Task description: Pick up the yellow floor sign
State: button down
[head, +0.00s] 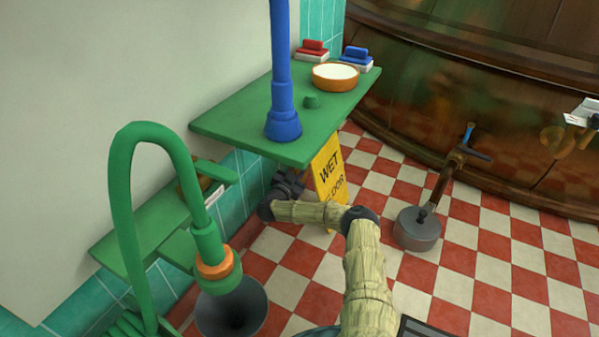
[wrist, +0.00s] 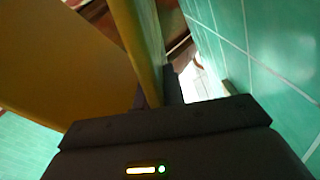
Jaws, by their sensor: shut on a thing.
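The yellow floor sign (head: 328,168) with black "WET FLOOR" lettering stands upright below the green shelf, close to the teal tiled wall. The shelf hides its top in the head view. My gripper (head: 288,185) is at the sign's left side, under the shelf, with its fingers hard to make out there. In the wrist view the sign's yellow panel (wrist: 70,60) fills the left and a second yellow edge (wrist: 140,45) runs down to my gripper (wrist: 160,100). My gripper is shut on the sign; the exact contact is dark and partly hidden.
The green shelf (head: 235,122) overhangs my gripper, carrying an orange bowl (head: 335,82) and a blue pipe (head: 283,110). A green curved pipe (head: 120,200) rises at the left above a grey funnel (head: 232,312). A grey pan (head: 417,235) sits right on the checkered floor, which is otherwise largely clear.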

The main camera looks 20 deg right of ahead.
notch_tip(320, 180, up, 8)
jog(key=p, duration=0.5)
jog(key=shift+s+a, duration=0.1)
jog(key=shift+r, duration=0.15)
jog(key=shift+d, duration=0.2)
